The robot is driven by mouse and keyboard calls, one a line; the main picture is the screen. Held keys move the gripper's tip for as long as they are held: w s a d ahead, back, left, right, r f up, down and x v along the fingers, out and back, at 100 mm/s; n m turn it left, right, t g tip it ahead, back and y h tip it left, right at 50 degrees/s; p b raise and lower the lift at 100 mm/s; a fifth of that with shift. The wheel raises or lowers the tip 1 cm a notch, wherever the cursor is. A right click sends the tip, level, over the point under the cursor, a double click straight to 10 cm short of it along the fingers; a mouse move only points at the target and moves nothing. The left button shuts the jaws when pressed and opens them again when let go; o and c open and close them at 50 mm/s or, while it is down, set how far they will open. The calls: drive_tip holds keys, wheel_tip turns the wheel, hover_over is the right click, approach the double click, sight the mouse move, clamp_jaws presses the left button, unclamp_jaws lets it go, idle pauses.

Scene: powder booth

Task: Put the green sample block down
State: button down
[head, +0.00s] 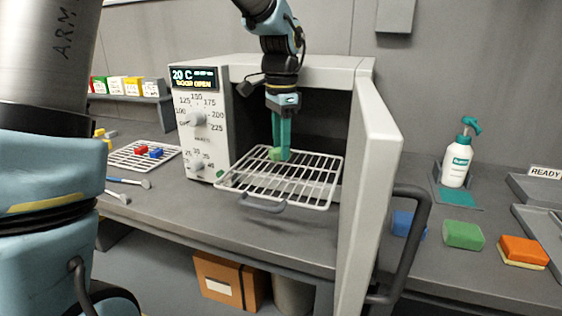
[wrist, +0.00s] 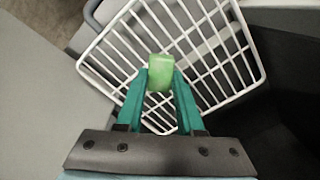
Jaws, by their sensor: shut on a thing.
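The green sample block (head: 275,154) is held between the teal fingertips of my gripper (head: 281,150). In the wrist view the block (wrist: 161,72) sits between the fingertips of the gripper (wrist: 160,84), with its front part sticking out. The block is over the white wire rack (head: 318,188), which is pulled out of the oven (head: 206,110). The rack (wrist: 245,62) also shows behind the block in the wrist view. I cannot tell whether the block touches the wires.
The oven door (head: 372,170) stands open at the right of the rack, with a dark handle. A second rack (head: 128,158) holds red and blue blocks on the left. The pulled-out rack looks otherwise empty.

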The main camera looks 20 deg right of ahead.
sight(281, 176)
drive_tip(key=shift+f, duration=2.35)
drive_tip(key=shift+f, duration=0.15)
drive_tip(key=c, duration=0.5)
unclamp_jaws()
